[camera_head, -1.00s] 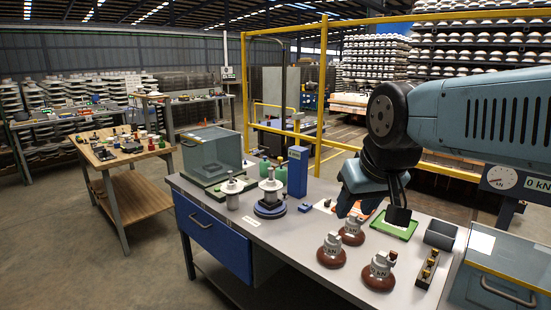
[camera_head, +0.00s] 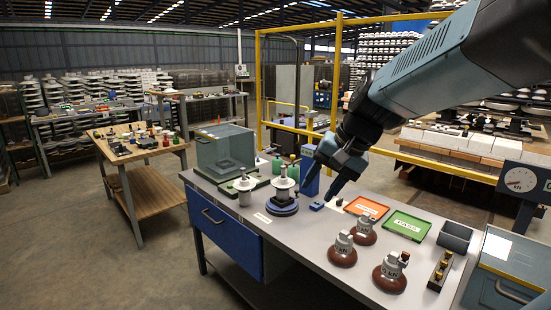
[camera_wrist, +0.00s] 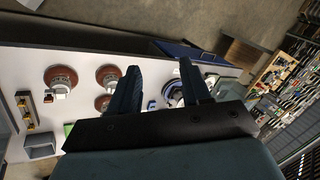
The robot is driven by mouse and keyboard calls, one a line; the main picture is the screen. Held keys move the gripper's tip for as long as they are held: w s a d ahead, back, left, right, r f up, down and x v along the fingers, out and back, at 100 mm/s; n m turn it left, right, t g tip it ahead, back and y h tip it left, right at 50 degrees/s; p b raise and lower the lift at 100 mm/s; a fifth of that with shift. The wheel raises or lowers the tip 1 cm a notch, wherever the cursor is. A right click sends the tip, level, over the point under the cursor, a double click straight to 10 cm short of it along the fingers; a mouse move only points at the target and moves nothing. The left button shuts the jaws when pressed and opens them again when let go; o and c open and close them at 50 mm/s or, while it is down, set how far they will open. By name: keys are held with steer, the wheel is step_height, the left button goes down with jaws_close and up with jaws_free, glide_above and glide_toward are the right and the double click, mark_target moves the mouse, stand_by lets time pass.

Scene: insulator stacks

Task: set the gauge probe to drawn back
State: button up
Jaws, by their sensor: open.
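I cannot tell for sure which part is the gauge probe. A round dark-blue fixture (camera_head: 283,207) carries a white insulator (camera_head: 284,186) upright on the bench, and a small blue piece (camera_head: 316,206) lies to its right. In the wrist view the fixture (camera_wrist: 174,97) shows partly between my fingers, and the small blue piece (camera_wrist: 152,104) lies near it. My gripper (camera_head: 316,184) is open and empty, pointing down above the bench near the small blue piece. In the wrist view my gripper (camera_wrist: 160,64) shows both fingers spread apart.
Several brown-based insulators (camera_head: 390,273) stand at the front right. An orange tray (camera_head: 366,207) and a green tray (camera_head: 407,225) lie behind them. A blue upright box (camera_head: 311,174) stands behind my gripper. A clear-walled case (camera_head: 224,150) is at the left, a dial (camera_head: 519,180) at the right.

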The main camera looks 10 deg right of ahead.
steer(key=w+a+f+m+y, duration=0.15)
steer(key=w+m+y, duration=0.3)
steer(key=w, duration=0.75)
steer(key=m+t+y, duration=0.2)
steer(key=m+t, duration=0.9)
steer(key=m, duration=0.9)
glide_toward(293, 156)
steer(key=shift+n, duration=0.25)
steer(key=x, duration=1)
steer(key=shift+w+f, duration=0.3)
steer(key=shift+w, duration=0.15)
steer(key=shift+c, duration=0.2)
jaws_close()
steer(key=shift+d, duration=0.1)
